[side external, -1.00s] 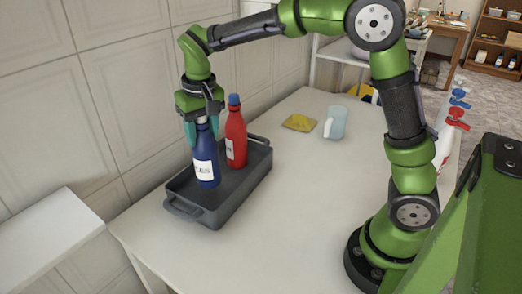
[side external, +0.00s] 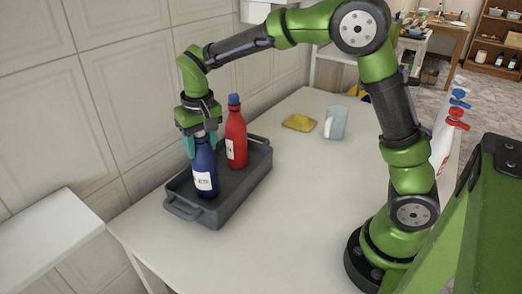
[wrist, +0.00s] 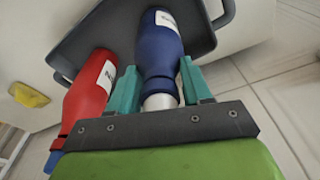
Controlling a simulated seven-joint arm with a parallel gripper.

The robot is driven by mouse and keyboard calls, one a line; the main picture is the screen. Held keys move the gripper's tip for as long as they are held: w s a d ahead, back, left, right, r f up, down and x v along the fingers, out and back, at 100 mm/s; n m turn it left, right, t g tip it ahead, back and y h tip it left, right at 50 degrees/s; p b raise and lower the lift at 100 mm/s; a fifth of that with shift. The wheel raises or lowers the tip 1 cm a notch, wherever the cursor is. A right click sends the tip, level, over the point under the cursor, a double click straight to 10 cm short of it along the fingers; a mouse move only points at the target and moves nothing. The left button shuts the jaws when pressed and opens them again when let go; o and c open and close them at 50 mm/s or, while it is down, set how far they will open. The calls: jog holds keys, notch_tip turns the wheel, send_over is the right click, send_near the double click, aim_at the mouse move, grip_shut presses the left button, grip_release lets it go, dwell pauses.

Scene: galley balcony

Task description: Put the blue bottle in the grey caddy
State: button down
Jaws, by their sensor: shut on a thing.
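The blue bottle (side external: 204,170) with a white label stands roughly upright inside the grey caddy (side external: 246,187), toward its near end. My gripper (side external: 200,142) is above the caddy with its teal fingers shut on the bottle's neck. In the wrist view, the blue bottle (wrist: 158,52) lies between the two teal fingers (wrist: 158,90), and the grey caddy (wrist: 68,47) shows beyond it. The bottle's cap is hidden by the gripper in the side view. Whether its base touches the caddy floor I cannot tell for sure.
A red bottle (side external: 236,140) with a blue cap stands in the caddy beside the blue one. A yellow sponge (side external: 299,122) and a pale blue mug (side external: 335,123) are on the white table (side external: 290,200). Spray bottles with red and blue tops (side external: 457,113) stand at the right. A tiled wall (side external: 120,90) runs behind.

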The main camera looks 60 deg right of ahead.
jog(key=shift+c, duration=2.4)
grip_release()
jog(key=r, duration=0.4)
jog(key=s+r, duration=0.1)
jog(key=r, duration=0.7)
jog(key=shift+s+a, duration=0.2)
jog(key=s+d+f+t+y, duration=0.1)
jog(key=s+d+f+t, duration=0.1)
jog(key=s, duration=0.8)
jog(key=s+d+f+t+y, duration=0.1)
jog(key=s+d+t, duration=0.1)
jog(key=s, duration=0.8)
jog(key=shift+s+f+m+t, duration=0.3)
jog(key=shift+s+f+t, duration=0.1)
jog(key=shift+t, duration=0.5)
